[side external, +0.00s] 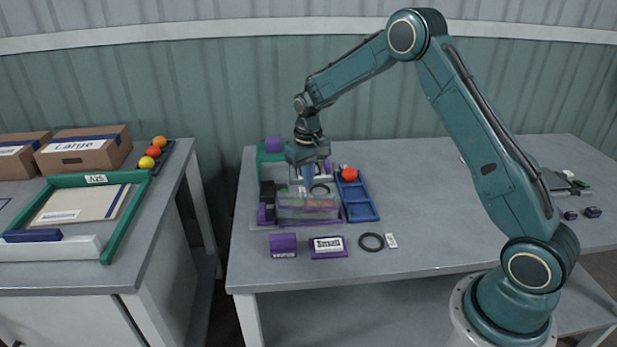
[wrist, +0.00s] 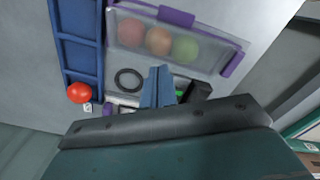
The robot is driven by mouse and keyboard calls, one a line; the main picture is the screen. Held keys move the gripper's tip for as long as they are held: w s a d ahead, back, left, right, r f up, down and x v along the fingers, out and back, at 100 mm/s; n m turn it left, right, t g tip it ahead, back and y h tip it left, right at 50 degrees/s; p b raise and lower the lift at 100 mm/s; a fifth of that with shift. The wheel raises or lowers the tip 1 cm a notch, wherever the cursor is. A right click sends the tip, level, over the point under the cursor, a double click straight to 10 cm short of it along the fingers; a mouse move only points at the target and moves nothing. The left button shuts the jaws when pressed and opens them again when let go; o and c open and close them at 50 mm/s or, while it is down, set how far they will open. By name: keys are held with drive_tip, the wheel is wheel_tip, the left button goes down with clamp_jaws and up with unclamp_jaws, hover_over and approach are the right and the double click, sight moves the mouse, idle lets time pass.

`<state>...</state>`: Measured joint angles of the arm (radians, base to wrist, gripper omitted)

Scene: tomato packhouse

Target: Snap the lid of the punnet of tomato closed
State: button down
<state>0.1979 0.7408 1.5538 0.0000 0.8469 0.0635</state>
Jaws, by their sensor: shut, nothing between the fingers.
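The punnet (side external: 308,214) is a clear box with purple parts on the near side of the fixture on the table. In the wrist view the punnet (wrist: 208,62) shows a red, an orange and a green tomato hazily through clear plastic, with a purple tab (wrist: 177,17) on its far edge and a purple strip on its right. I cannot tell whether the lid is fully closed. My gripper (side external: 308,182) points down just behind the punnet. Its blue fingers (wrist: 157,74) are shut and empty, beside the punnet's near edge. Any contact is unclear.
A blue tray (side external: 362,205) with a red tomato (side external: 349,174) stands right of the punnet. A black ring (wrist: 129,79) lies near the fingers. A purple block (side external: 283,244), a "Small" label box (side external: 328,246) and another ring (side external: 371,242) lie in front. The table's right is mostly clear.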

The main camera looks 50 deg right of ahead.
drive_tip(key=shift+r, duration=0.15)
wheel_tip(320, 180, up, 7)
idle(1.2)
idle(0.3)
drive_tip(key=s+a+r+n+t, duration=0.1)
drive_tip(key=s+a+r, duration=0.2)
drive_tip(key=s+r, duration=0.4)
drive_tip(key=s+a+r+t, duration=0.2)
drive_tip(key=s+a+r, duration=0.2)
drive_tip(key=s+r, duration=0.4)
drive_tip(key=s+a+n+t, duration=0.2)
drive_tip(key=s+a, duration=0.1)
drive_tip(key=s, duration=1.5)
drive_tip(key=shift+s+a+f+t, duration=0.15)
drive_tip(key=shift+s+f+t, duration=0.05)
drive_tip(key=shift+s+t, duration=0.1)
